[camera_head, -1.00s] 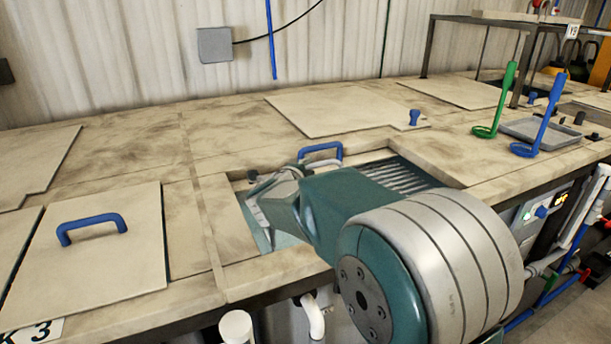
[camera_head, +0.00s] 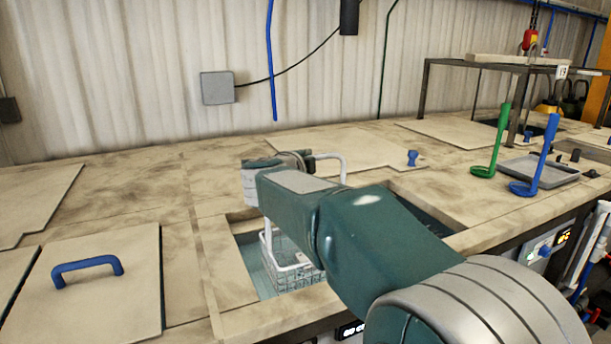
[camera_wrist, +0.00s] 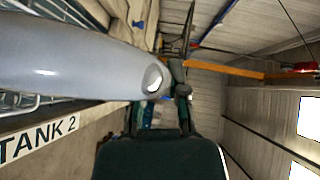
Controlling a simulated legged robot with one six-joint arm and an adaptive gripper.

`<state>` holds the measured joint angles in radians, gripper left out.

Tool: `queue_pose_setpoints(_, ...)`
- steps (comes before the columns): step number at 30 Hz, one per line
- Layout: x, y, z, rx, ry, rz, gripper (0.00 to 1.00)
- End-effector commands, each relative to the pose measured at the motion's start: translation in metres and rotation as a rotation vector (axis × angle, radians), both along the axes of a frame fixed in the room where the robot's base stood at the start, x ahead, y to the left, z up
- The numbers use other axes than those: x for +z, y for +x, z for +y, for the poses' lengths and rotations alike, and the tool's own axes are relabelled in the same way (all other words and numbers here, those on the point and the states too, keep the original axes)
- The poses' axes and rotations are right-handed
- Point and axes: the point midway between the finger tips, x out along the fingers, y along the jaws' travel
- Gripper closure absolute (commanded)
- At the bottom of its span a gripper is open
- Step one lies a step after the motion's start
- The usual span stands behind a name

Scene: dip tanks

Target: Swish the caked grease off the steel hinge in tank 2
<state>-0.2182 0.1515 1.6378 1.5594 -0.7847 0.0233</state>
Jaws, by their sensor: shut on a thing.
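A wire basket (camera_head: 292,277) with a white frame hangs in the opening of tank 2 (camera_head: 262,318), over or in pale liquid; its depth in the liquid cannot be told. A white handle arch (camera_head: 343,168) rises behind my wrist. In the wrist view basket wires show at the left edge beside the "TANK 2" sign (camera_wrist: 40,138). The steel hinge and its grease cannot be seen.
A lid with a blue handle (camera_head: 88,268) lies left of the opening. Another lid (camera_head: 350,150) lies behind it. Green (camera_head: 495,145) and blue (camera_head: 540,160) hooked tools stand by a grey tray (camera_head: 560,172) at right. A dark frame stands at the far right.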

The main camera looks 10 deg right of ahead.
Motion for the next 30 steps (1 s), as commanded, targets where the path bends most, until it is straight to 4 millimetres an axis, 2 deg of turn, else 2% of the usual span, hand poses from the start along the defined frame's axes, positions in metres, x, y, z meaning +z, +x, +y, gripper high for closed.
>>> queue_pose_setpoints(3, 0.018, 0.000, 0.000, 0.000, 0.001, -0.008, 1.00)
queue_pose_setpoints(15, 0.067, 0.000, 0.000, 0.000, 0.000, -0.006, 1.00)
queue_pose_setpoints(19, 0.074, 0.000, 0.000, 0.001, -0.001, -0.004, 1.00)
queue_pose_setpoints(30, 0.075, 0.000, 0.000, 0.000, -0.001, -0.003, 1.00)
